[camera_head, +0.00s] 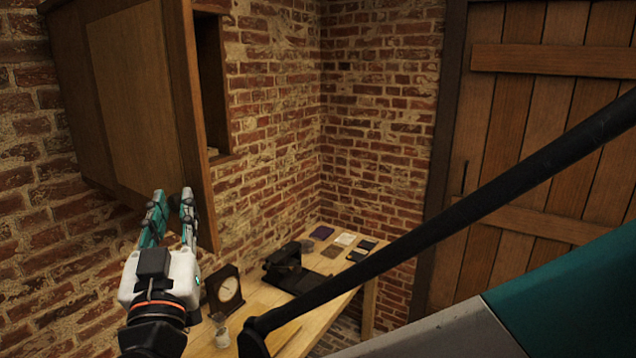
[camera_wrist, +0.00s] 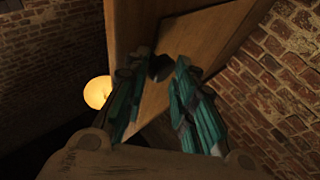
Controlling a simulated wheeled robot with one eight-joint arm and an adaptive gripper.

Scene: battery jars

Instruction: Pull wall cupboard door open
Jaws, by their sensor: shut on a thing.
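The wall cupboard (camera_head: 222,90) hangs on the brick wall at the upper left in the head view. Its wooden door (camera_head: 135,85) stands partly open, with a dark gap showing behind its right edge. My gripper (camera_head: 172,198) is at the lower part of the door, its teal fingers pointing up. In the wrist view, the fingers (camera_wrist: 158,75) are either side of a dark knob (camera_wrist: 160,67) on the door (camera_wrist: 205,45), and my gripper is shut on it. The fingers partly hide the knob; in the head view it is hidden.
A wooden table (camera_head: 325,300) stands below, with a small clock (camera_head: 225,290), a glass jar (camera_head: 220,332), a black device (camera_head: 288,270) and several flat pieces on it. A plank door (camera_head: 540,130) is at the right. A round lamp (camera_wrist: 97,92) glows in the wrist view.

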